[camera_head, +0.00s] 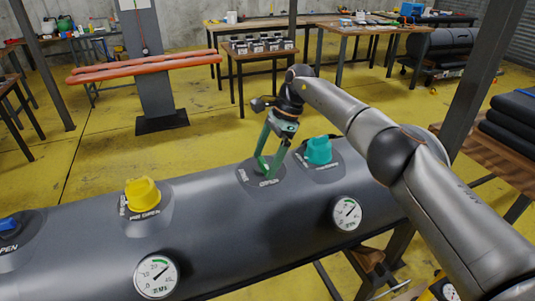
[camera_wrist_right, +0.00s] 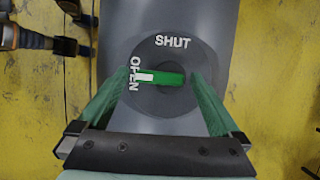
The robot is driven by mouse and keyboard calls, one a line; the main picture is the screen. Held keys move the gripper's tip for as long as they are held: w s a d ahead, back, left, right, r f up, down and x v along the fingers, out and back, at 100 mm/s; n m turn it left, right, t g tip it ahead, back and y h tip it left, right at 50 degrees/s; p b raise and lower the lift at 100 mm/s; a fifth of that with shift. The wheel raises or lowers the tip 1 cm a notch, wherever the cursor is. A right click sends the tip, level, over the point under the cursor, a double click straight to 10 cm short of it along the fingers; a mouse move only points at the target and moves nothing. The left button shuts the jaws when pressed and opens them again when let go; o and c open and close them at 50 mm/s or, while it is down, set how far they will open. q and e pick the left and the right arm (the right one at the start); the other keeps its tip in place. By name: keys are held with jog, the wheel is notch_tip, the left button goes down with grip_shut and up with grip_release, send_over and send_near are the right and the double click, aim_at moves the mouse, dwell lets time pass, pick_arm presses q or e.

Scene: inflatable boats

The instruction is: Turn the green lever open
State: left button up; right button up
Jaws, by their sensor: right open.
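The green lever (camera_wrist_right: 172,78) sits on a round dark plate (camera_wrist_right: 160,98) in the right wrist view. Its white tip points left, at the word OPEN; the word SHUT stands above it. My right gripper (camera_wrist_right: 156,82) is open, with one green finger on each side of the lever. I cannot tell whether a finger touches it. In the head view the right gripper (camera_head: 265,166) reaches down to the grey tube between the yellow and teal valves, and its fingers largely hide the lever. My left gripper is not in view.
The grey inflatable tube (camera_head: 235,240) carries a yellow valve (camera_head: 143,195), a teal valve (camera_head: 318,151), a blue valve (camera_head: 9,225) and two gauges, left (camera_head: 156,276) and right (camera_head: 347,214). A dark post (camera_head: 478,80) stands at right. Yellow floor lies beyond the tube.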

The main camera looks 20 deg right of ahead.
jog(key=p+v, duration=0.6)
jog(key=v, duration=0.6)
jog(key=shift+r, duration=0.3)
